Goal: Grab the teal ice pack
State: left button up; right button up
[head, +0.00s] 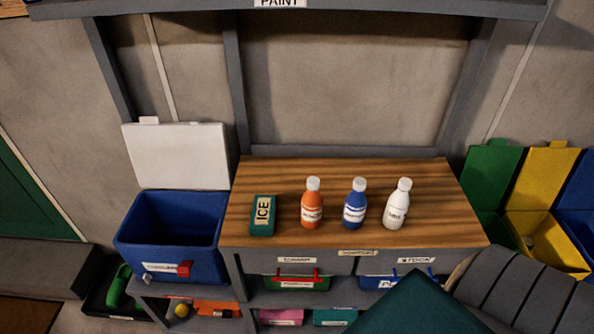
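The teal ice pack (263,215) stands on the left part of a wooden bench top (345,175), with a pale label reading ICE on its front. To its right, apart from it, stand an orange bottle (312,205), a blue bottle (355,204) and a white bottle (398,205), all upright with white caps. Neither of my grippers shows in the head view, and nothing is touching the ice pack.
A blue cooler (172,262) with its white lid (178,155) raised stands left of the bench. Green (492,175) and yellow (545,225) open bins stand at right. A dark teal shape (415,308) and a grey ribbed object (525,290) block the lower right.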

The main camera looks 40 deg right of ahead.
aim_at(264, 210)
jog(key=z, duration=0.9)
jog(key=i+l+u, duration=0.15)
jog(key=l+u, duration=0.65)
jog(key=i+l, duration=0.05)
jog(key=l, duration=0.05)
